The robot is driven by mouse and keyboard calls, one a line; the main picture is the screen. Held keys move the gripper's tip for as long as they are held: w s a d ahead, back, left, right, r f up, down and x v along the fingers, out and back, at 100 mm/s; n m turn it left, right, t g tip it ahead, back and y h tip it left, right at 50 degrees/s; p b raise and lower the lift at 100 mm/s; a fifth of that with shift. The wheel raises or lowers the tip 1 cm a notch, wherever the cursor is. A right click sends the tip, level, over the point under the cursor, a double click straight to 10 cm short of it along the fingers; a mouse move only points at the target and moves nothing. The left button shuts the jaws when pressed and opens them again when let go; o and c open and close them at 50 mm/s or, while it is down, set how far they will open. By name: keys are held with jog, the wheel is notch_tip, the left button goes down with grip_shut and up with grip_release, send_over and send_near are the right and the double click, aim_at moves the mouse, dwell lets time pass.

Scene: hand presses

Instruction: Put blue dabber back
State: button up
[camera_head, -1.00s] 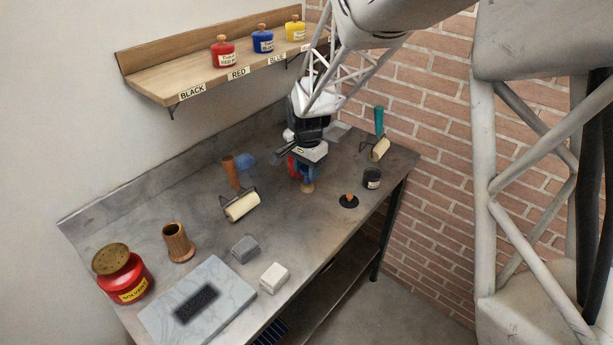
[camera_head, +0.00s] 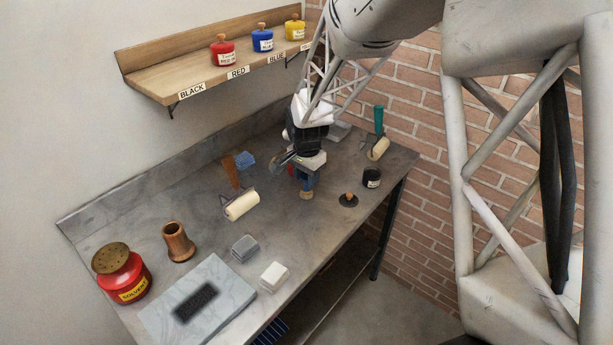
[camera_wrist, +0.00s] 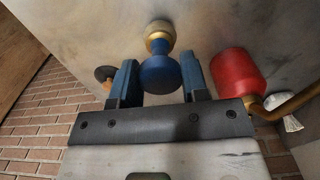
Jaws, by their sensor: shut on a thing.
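My gripper (camera_wrist: 160,82) is shut on the blue dabber (camera_wrist: 160,75), whose rounded blue end sits between the two blue fingers in the wrist view. Its gold-tan end (camera_wrist: 159,38) points away from the gripper. In the head view my gripper (camera_head: 308,174) is over the right part of the bench (camera_head: 275,230), and the dabber's tan end (camera_head: 306,194) shows below it. I cannot tell whether that end touches the bench. Part of the dabber is hidden by the gripper.
A black disc with a knob (camera_head: 348,200) and a dark jar (camera_head: 372,177) lie to the right. A roller (camera_head: 242,205) lies left. Coloured pots stand on the labelled shelf (camera_head: 165,80).

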jog(key=shift+f, duration=0.1)
jog(key=o, duration=0.9)
notch_tip(320, 180, up, 12)
jog(key=shift+r, duration=0.15)
dwell(0.5)
jog(key=shift+s, duration=0.1)
dwell(0.6)
